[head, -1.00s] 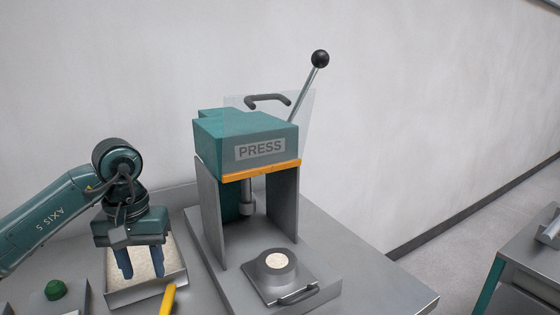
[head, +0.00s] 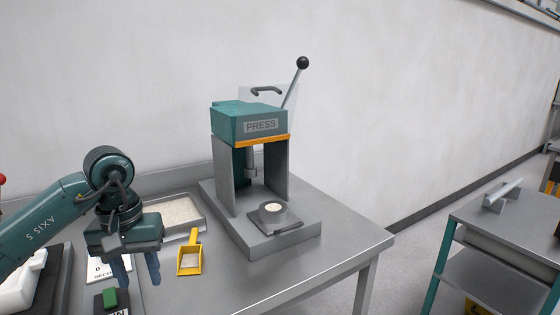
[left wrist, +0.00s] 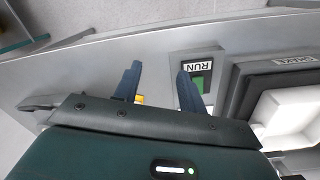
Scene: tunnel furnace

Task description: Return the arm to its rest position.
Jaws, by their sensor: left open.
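My left gripper (head: 138,272) is open with nothing between its dark blue fingers. In the head view it hangs over the left part of the grey table (head: 330,216), above and beside a green RUN button (head: 109,298). In the left wrist view the open fingers (left wrist: 158,84) show with the green button (left wrist: 203,72) close to one fingertip. I cannot tell whether they touch. My right gripper is not in view.
A teal press (head: 248,125) with a raised lever (head: 292,82) stands right of my arm. A tray of pale powder (head: 204,214) and a yellow scoop (head: 189,262) lie between. A white container (head: 18,290) is at the far left. The table's right front is clear.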

